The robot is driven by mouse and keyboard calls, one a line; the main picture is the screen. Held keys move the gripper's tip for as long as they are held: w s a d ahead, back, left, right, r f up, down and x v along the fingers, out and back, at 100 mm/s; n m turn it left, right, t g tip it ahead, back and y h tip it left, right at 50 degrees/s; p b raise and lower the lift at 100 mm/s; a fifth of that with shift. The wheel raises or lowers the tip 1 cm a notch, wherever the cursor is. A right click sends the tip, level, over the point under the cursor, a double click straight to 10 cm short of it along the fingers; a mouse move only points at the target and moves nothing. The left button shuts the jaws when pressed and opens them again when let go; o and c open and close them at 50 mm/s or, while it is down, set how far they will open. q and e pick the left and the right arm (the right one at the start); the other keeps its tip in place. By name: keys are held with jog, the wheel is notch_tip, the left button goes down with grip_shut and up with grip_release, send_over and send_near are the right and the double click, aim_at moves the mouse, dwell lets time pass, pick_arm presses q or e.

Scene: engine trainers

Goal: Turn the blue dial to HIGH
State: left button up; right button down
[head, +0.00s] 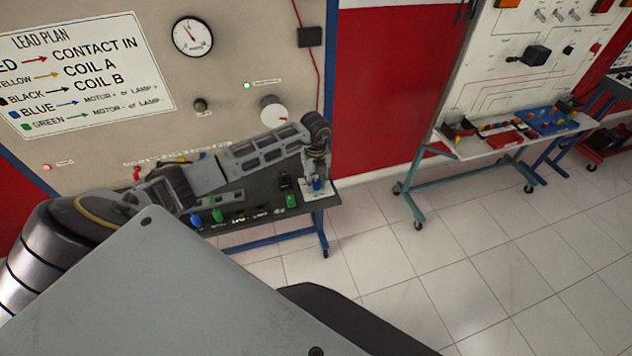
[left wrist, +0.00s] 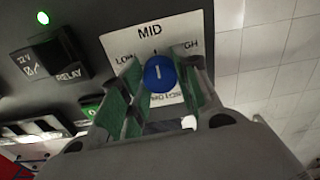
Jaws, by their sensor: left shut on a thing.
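The blue dial (left wrist: 159,74) sits on a white plate (left wrist: 150,38) marked LOW at left, MID at top and HIGH at right, the words partly covered. Its short white line stands nearly upright, towards MID. My left gripper (left wrist: 163,84) has its green-padded fingers on both sides of the dial and is shut on it. In the head view the blue dial (head: 317,184) shows small at the right end of the dark bench shelf, under my left gripper (head: 316,170). My right gripper is not in view.
The trainer panel (head: 245,40) with a gauge (head: 192,36) rises behind the shelf. A second bench (head: 510,140) stands at right, with open tiled floor between.

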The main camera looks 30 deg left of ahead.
pick_arm(q)
jog(key=m+b, duration=0.4)
jog(key=m, duration=0.1)
jog(key=shift+f+m, duration=0.1)
jog(key=shift+m, duration=0.3)
jog(key=m+b, duration=0.3)
jog(key=m, duration=0.2)
jog(key=shift+b, duration=0.3)
jog(key=shift+r+m, duration=0.2)
jog(key=shift+m, duration=0.1)
jog(key=o, duration=1)
jog(key=shift+o, duration=0.3)
